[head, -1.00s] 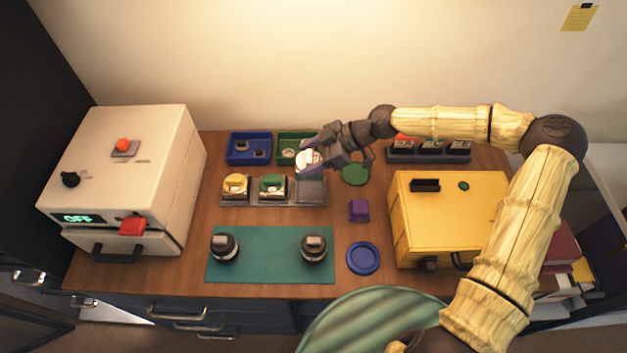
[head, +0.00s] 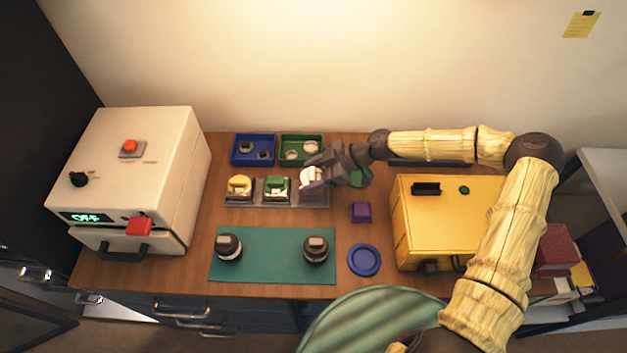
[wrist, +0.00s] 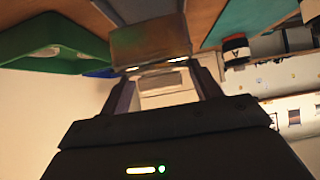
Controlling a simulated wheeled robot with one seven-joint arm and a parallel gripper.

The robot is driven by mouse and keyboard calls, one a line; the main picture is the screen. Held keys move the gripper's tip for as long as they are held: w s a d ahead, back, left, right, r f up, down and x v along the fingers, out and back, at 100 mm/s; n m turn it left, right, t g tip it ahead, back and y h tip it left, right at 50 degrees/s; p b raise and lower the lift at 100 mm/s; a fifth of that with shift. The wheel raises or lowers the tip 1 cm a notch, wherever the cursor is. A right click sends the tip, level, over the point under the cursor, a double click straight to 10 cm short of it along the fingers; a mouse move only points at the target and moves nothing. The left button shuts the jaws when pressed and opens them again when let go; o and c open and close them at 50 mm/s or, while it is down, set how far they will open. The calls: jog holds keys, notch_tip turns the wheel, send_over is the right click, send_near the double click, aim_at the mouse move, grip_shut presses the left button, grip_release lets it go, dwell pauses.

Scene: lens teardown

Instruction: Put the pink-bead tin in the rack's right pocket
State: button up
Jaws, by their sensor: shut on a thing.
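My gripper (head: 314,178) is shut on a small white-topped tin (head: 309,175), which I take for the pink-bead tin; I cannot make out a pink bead. It holds the tin at the right pocket of the grey rack (head: 320,201). I cannot tell whether the tin touches the pocket's floor. A yellow-topped tin (head: 239,187) is in the left pocket and a green-topped tin (head: 276,188) in the middle one. In the wrist view, a shiny brownish metal body (wrist: 150,42) lies at my fingertips (wrist: 165,82).
A blue tray (head: 254,163) and a green tray (head: 285,142) stand behind the rack. A teal mat (head: 272,262) with two dark jars is in front. A purple block (head: 360,212), blue dish (head: 364,260) and yellow box (head: 440,225) are right; a white oven (head: 145,180) is left.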

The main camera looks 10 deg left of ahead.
jog(key=shift+f+p, duration=0.5)
jog(key=shift+f, duration=1.4)
jog(key=o, duration=1.2)
jog(key=shift+c, duration=0.2)
jog(key=shift+d, duration=0.1)
jog(key=b+v, duration=0.2)
jog(key=v, duration=0.5)
jog(key=shift+r, duration=0.2)
jog(key=shift+d, duration=0.1)
